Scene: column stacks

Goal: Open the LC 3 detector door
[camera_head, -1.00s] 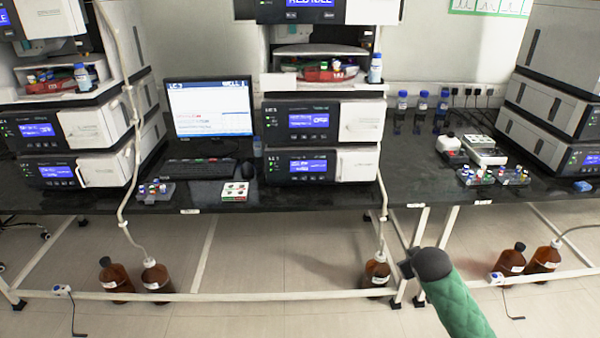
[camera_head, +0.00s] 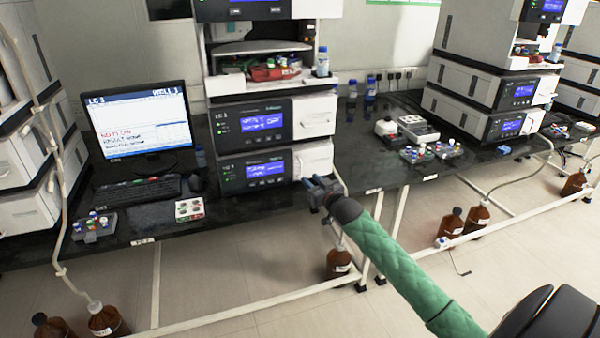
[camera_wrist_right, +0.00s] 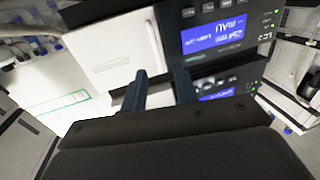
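The LC 3 stack is in the middle left of the head view. Its two lower modules have blue displays and white front doors: an upper door (camera_head: 314,116) and a lower door (camera_head: 313,158), both looking shut. My right gripper (camera_head: 315,186) is just in front of and below the lower module's right side. In the right wrist view, turned upside down, its two fingers (camera_wrist_right: 160,88) are apart and empty, before a white door (camera_wrist_right: 105,52) with a slim handle. No contact shows. My left gripper is out of view.
A monitor (camera_head: 135,122) and keyboard (camera_head: 137,190) are left of the stack. A vial rack (camera_head: 431,152) and another stack (camera_head: 492,100) are to the right. Brown bottles (camera_head: 338,262) stand on the floor below. Tubing hangs at the far left.

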